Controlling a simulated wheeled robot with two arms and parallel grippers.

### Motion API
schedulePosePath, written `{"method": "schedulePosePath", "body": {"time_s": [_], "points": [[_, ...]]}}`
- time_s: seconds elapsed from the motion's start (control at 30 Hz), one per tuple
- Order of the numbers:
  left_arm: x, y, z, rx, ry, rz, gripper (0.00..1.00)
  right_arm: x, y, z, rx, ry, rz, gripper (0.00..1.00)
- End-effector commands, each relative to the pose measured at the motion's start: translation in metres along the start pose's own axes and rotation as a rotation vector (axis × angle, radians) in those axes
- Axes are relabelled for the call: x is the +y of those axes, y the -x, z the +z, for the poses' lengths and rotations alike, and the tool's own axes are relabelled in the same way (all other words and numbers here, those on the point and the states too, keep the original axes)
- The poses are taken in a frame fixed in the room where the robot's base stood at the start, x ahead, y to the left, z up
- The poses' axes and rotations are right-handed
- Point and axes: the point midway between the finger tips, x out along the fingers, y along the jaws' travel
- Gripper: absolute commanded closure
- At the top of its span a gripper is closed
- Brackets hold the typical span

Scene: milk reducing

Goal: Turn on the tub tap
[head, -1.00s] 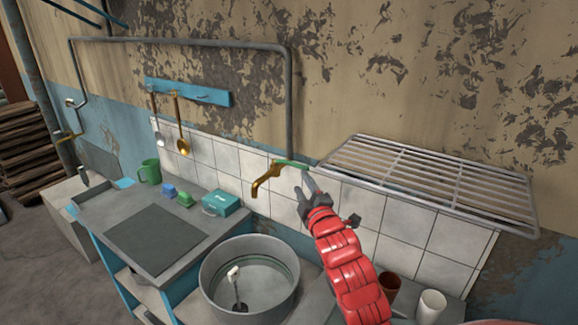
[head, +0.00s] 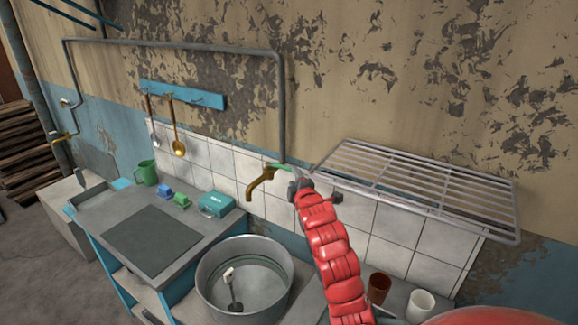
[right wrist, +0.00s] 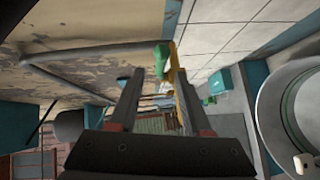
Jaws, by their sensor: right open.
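The brass tap (head: 262,182) sticks out from the wall pipe above the round metal tub (head: 214,300). Its green handle (head: 280,167) is at the top; the handle also shows in the right wrist view (right wrist: 162,55), by the brass body (right wrist: 175,62). My right gripper (head: 297,187) is just right of the tap, close to the handle, partly hidden by its own wrist in the head view. In the right wrist view its two fingers (right wrist: 155,85) are apart, with the handle ahead, nearer the right finger. I cannot tell whether they touch. My left gripper is not in view.
A wire rack (head: 420,188) juts from the wall right of my right arm. A brown cup (head: 379,287) and a white cup (head: 420,305) stand below it. A counter (head: 150,238) with a green mug (head: 146,173) and a teal box (head: 216,205) is left.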

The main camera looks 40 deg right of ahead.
Motion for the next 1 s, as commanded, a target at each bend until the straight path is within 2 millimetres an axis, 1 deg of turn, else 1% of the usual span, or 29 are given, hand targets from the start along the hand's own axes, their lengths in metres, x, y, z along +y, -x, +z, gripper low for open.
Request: {"method": "schedulePosePath", "body": {"time_s": [0.03,0.3,0.5,0.7,0.97,1.0], "points": [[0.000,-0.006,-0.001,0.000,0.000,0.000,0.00,0.003,-0.007,-0.001,0.000,-0.002,-0.004,0.52],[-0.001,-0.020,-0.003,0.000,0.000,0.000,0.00,0.003,-0.045,-0.002,0.001,-0.001,-0.001,0.52],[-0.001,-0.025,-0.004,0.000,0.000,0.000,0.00,0.001,-0.063,0.000,0.000,0.000,-0.001,0.52],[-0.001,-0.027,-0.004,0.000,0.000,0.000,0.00,-0.001,-0.070,0.000,0.000,0.000,-0.003,0.52],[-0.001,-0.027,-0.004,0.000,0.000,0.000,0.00,-0.001,-0.071,0.000,0.000,0.001,-0.002,0.52],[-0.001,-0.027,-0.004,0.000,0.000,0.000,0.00,-0.001,-0.071,0.000,0.000,0.001,-0.002,0.59]]}}
